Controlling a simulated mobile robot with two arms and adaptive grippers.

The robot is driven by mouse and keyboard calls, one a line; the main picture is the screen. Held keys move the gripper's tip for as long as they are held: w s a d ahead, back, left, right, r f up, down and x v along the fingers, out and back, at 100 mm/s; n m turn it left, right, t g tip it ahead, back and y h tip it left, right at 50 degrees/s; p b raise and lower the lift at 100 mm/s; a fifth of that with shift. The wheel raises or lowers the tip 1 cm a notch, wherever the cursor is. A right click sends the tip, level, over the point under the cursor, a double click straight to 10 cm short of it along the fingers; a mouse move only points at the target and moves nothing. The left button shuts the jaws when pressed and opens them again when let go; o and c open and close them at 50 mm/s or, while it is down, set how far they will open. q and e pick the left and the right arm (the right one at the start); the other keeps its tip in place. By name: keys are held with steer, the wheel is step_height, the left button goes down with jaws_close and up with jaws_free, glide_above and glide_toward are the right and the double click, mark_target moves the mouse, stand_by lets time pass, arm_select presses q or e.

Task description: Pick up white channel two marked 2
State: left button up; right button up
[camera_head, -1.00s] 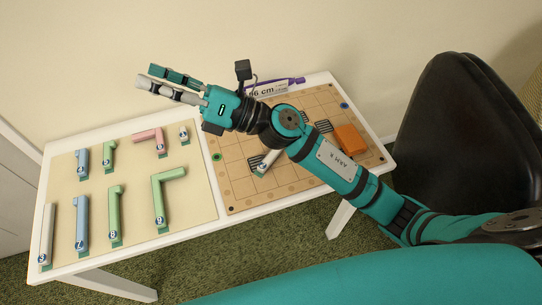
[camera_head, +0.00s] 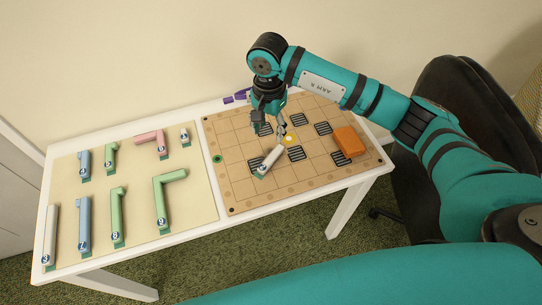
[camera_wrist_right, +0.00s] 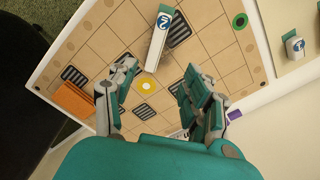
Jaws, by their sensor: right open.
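The white channel marked 2 (camera_head: 271,160) lies tilted on the gridded board (camera_head: 235,190), its numbered end towards the front edge. In the right wrist view it (camera_wrist_right: 158,45) lies ahead of the fingertips, with the blue 2 label at its far end. My right gripper (camera_head: 277,131) points down over the board, just behind the channel's rear end. In the wrist view its fingers (camera_wrist_right: 157,76) are apart with nothing between them. Whether the fingertips touch the channel is hard to tell. My left gripper is not in view.
An orange block (camera_head: 349,141) sits right on the board, with striped patches and a yellow-white disc (camera_head: 291,139) nearby. A beige panel (camera_head: 140,190) at left holds several numbered channels. A purple item (camera_head: 237,97) lies behind. A dark chair (camera_head: 465,120) stands right.

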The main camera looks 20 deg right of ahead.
steer(key=p, duration=0.1)
glide_above(271, 157)
steer(key=f, duration=0.6)
steer(key=shift+w+a, duration=0.15)
steer(key=shift+w, duration=0.2)
steer(key=f+p, duration=0.1)
steer(key=f, duration=0.3)
steer(key=shift+s+f+p, duration=0.1)
steer(key=shift+s+p, duration=0.3)
steer(key=shift+f, duration=0.55)
jaws_close()
